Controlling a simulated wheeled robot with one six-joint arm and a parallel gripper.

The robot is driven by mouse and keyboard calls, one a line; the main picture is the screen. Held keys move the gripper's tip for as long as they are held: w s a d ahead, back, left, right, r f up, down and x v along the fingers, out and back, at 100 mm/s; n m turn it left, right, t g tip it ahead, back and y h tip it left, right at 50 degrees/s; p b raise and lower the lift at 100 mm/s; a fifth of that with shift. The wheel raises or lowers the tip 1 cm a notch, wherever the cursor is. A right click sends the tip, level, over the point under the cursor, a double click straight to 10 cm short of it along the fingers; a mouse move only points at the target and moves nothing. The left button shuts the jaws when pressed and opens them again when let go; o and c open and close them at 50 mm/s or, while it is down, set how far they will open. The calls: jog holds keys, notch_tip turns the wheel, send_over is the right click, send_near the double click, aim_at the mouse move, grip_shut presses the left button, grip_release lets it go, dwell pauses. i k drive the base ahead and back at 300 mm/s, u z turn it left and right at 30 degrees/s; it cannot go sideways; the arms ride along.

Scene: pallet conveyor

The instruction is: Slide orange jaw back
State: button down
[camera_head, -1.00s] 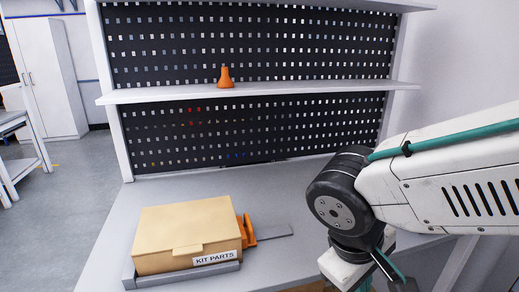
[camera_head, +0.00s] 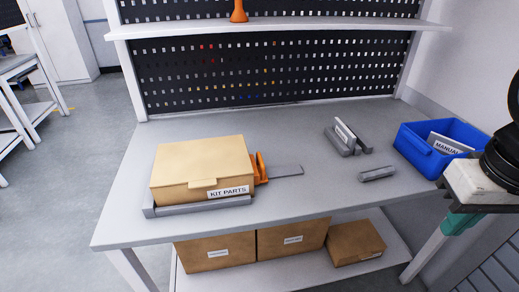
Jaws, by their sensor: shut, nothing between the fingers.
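The orange jaw (camera_head: 260,168) stands upright against the right side of a tan carton labelled KIT PARTS (camera_head: 200,172). The carton sits in a grey fixture (camera_head: 200,207) on the left of the workbench. A thin grey rail (camera_head: 286,171) runs out to the right from the jaw's foot. The jaw's lower left part is hidden by the carton. My gripper (camera_head: 463,222) is at the right edge of the picture, partly cut off, well to the right of the jaw. It is shut and empty.
A blue bin (camera_head: 425,150) with a MANUAL booklet stands at the bench's right end. A grey holder (camera_head: 344,139) and a small grey block (camera_head: 377,173) lie left of it. Cartons (camera_head: 292,238) sit on the lower shelf. The bench front between rail and block is clear.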

aim_at(261, 176)
jog(key=k, duration=0.55)
jog(key=u, duration=0.65)
jog(key=i, duration=1.05)
jog(key=z, duration=0.7)
